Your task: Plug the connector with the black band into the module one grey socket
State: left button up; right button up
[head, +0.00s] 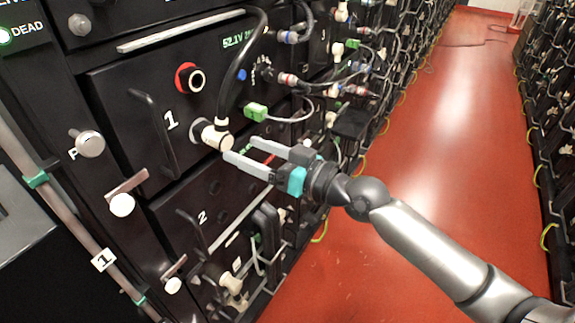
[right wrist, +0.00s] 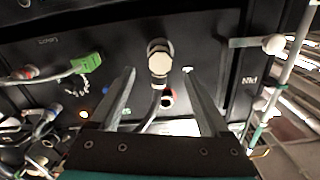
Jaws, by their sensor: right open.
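The cream connector (head: 216,136) stands at the grey socket (head: 197,129) of module one (head: 120,92), its black cable (head: 232,80) arching up from it. It covers most of the socket, and I cannot tell how deep it sits. In the right wrist view the connector (right wrist: 159,60) shows a dark band below its head. The module's red-ringed socket (head: 183,75) is empty. My right gripper (head: 241,148) is open, its fingertips just to the right of the connector and apart from it. In the right wrist view the connector lies between the two fingers (right wrist: 158,76). My left gripper is out of view.
A green plug (head: 256,112) with a grey lead sits close to the right of the connector. Module two (head: 205,205) is below, with a handle and more cables. Knobs and latches stick out at the left.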

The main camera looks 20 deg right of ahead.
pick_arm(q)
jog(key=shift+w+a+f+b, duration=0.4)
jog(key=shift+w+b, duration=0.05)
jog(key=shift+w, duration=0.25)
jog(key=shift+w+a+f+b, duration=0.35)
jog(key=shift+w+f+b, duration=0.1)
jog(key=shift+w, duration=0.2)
pick_arm(e)
jog(key=v, duration=0.8)
